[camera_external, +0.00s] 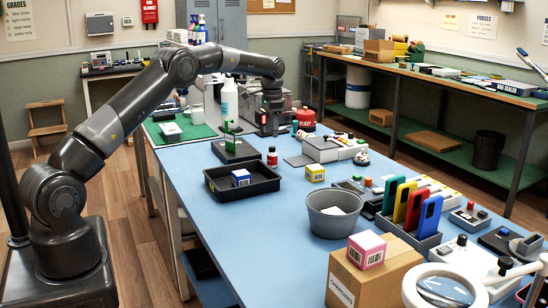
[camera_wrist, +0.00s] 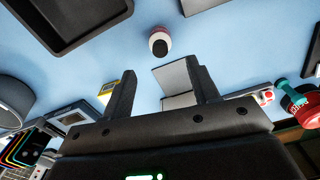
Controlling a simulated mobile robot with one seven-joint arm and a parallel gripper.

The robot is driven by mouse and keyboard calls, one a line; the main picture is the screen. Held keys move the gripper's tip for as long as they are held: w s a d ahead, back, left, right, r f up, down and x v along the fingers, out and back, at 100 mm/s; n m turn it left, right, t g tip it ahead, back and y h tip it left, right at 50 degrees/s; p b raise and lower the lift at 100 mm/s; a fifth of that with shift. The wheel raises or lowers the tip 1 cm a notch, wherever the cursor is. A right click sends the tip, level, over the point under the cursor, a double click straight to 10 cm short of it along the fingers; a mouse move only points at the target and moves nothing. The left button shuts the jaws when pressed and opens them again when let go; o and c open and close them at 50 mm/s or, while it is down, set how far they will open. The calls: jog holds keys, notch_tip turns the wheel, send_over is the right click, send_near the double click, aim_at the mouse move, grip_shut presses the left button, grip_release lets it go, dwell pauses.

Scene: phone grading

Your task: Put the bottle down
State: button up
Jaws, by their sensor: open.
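A small red bottle (camera_external: 272,158) with a dark cap stands upright on the blue table, right of the black tray. In the wrist view the bottle (camera_wrist: 159,43) shows from above, past my fingertips and apart from them. My gripper (camera_external: 268,131) points down above the table behind the bottle in the external view. Its two fingers (camera_wrist: 165,84) are spread with nothing held between them. A taller white bottle (camera_external: 229,104) stands left of the gripper; the task does not say which bottle it means.
A black tray (camera_external: 265,187) with a small blue-and-white box lies left of the bottle. A grey bin (camera_external: 333,224), a yellow box (camera_external: 315,172) and a grey device (camera_external: 320,149) are nearby. A red container (camera_external: 305,119) stands behind. Bare blue table surrounds the red bottle.

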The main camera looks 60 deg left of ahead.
jog(key=shift+r, duration=1)
jog(key=s+d+r+t, duration=0.1)
jog(key=s+d+r, duration=0.7)
jog(key=d+r, duration=0.2)
jog(key=s+d+r+t, duration=0.1)
jog(key=s+d+r, duration=0.6)
jog(key=d+r, duration=0.3)
jog(key=s+d+r+n+t, duration=0.1)
jog(key=s+d, duration=0.3)
jog(key=s, duration=0.3)
jog(key=s+d+r+t, duration=0.1)
jog(key=s+d, duration=0.3)
jog(key=s, duration=0.3)
jog(key=s+d+f, duration=0.2)
jog(key=s+f, duration=0.1)
jog(key=s, duration=0.5)
jog(key=s+d+f+t, duration=0.1)
jog(key=s+d+f, duration=0.2)
jog(key=s, duration=0.5)
jog(key=shift+f+n+t, duration=0.3)
jog(key=shift+f+n, duration=0.1)
jog(key=shift+f, duration=0.25)
